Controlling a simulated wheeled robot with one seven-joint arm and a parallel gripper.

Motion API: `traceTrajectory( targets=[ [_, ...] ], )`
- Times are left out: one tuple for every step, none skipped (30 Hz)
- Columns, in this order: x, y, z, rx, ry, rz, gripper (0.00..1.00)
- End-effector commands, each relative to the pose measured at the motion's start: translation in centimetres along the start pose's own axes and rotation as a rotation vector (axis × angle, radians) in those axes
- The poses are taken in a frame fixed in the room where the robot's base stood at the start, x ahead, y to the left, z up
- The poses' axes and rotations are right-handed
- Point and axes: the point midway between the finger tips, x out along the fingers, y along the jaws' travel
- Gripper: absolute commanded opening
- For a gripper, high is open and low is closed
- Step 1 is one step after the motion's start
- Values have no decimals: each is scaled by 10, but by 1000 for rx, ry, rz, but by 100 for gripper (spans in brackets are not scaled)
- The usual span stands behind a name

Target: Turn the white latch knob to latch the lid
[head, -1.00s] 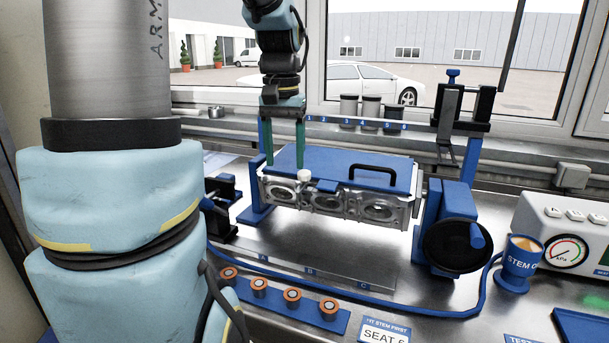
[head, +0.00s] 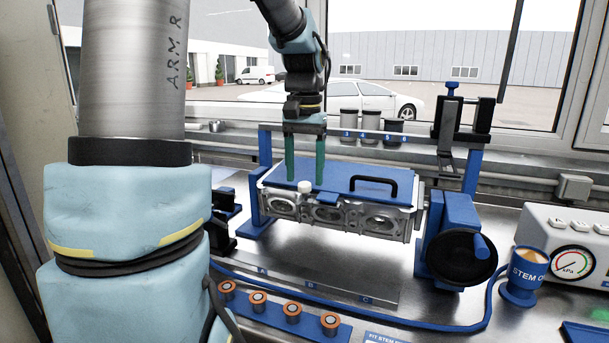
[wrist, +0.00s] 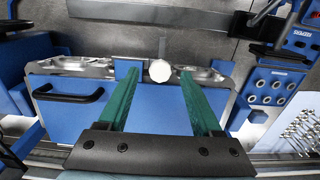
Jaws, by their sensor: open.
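The white latch knob (head: 304,187) sits at the front edge of the blue lid (head: 336,182), which lies flat on the metal cylinder head (head: 340,219). My gripper (head: 304,182) has two green fingers pointing down, one on each side of the knob in the picture. In the wrist view the knob (wrist: 160,71) lies between and slightly beyond the open fingertips (wrist: 158,72), with a gap on both sides. No contact shows. A black handle (head: 374,184) is on the right part of the lid.
The blue fixture frame has a crank wheel (head: 461,258) on the right and a clamp (head: 455,115) behind. A blue strip with several orange-rimmed parts (head: 292,312) lies in front. A blue cup (head: 524,270) and a gauge box (head: 573,245) stand at right. Bare bench lies before the head.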

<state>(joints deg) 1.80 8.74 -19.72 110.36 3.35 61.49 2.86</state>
Motion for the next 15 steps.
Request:
traceTrajectory(
  targets=[
    [6,0,0,0,-2,1,66],
    [8,0,1,0,-3,1,66],
    [11,0,0,0,-2,1,66],
    [12,0,0,0,0,0,66],
    [14,0,0,0,0,0,66],
    [15,0,0,0,1,0,66],
    [16,0,0,0,1,0,66],
    [16,0,0,0,1,0,66],
    [16,0,0,0,1,0,66],
    [16,0,0,0,1,0,66],
    [16,0,0,0,1,0,66],
    [16,0,0,0,1,0,66],
    [16,0,0,0,1,0,66],
    [16,0,0,0,1,0,66],
    [16,0,0,0,1,0,63]
  ],
)
